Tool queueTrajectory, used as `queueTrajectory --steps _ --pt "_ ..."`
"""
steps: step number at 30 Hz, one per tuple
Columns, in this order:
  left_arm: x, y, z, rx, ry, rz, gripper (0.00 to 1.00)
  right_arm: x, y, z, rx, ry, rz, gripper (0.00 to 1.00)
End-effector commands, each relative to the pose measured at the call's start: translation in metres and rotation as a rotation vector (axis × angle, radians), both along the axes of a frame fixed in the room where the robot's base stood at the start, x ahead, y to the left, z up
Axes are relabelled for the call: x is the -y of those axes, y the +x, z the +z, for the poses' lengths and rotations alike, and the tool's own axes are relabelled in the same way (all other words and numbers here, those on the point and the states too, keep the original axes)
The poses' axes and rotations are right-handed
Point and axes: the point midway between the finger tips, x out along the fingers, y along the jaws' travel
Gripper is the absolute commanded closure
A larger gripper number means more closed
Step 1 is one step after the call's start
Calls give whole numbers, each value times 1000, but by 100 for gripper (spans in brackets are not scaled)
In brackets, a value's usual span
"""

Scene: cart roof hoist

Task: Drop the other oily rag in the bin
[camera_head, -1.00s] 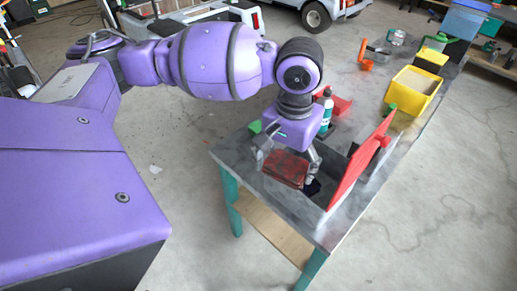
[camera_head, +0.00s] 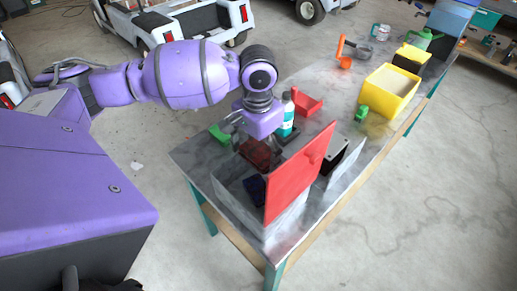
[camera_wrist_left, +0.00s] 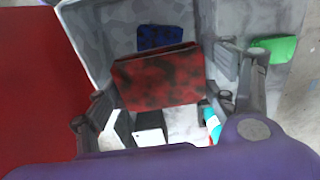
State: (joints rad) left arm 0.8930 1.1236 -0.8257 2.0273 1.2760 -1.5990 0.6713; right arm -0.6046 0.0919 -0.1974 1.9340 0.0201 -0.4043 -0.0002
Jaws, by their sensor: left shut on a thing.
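The red oily rag (camera_head: 257,152), mottled with dark stains, hangs in my left gripper (camera_head: 257,147), which is shut on it. In the left wrist view the rag (camera_wrist_left: 158,82) sits between the two fingers. The grey bin (camera_head: 287,217) stands on the bench with its red lid (camera_head: 300,172) raised. The held rag is at the bin's far side, seemingly above its opening; its exact height I cannot tell. A dark blue rag (camera_head: 255,189) lies inside the bin, and it also shows in the left wrist view (camera_wrist_left: 165,37). My right gripper is not in view.
A teal and white bottle (camera_head: 287,118) and a red tray (camera_head: 308,102) stand just behind the gripper. A green object (camera_head: 220,134) lies left of it. A yellow bin (camera_head: 388,91) and an orange-handled tool (camera_head: 343,59) are farther along the bench.

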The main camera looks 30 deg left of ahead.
Motion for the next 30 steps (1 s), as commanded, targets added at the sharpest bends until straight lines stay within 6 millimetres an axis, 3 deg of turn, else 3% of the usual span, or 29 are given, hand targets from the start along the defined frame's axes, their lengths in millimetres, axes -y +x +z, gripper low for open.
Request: queueTrajectory --steps 6,12,18,26,27,30 --pt "-1 -1 -23 -11 1 -5 48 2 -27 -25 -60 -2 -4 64" --pt "-1 -2 -49 -15 1 -5 48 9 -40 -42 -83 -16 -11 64" --pt "-1 -1 -63 -7 1 -4 48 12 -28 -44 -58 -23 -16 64" --pt "0 0 -60 1 1 -3 48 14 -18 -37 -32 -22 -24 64" --pt "0 0 -60 1 1 -3 21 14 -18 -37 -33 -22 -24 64" --pt "0 0 -60 0 1 -3 8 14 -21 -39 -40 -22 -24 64"
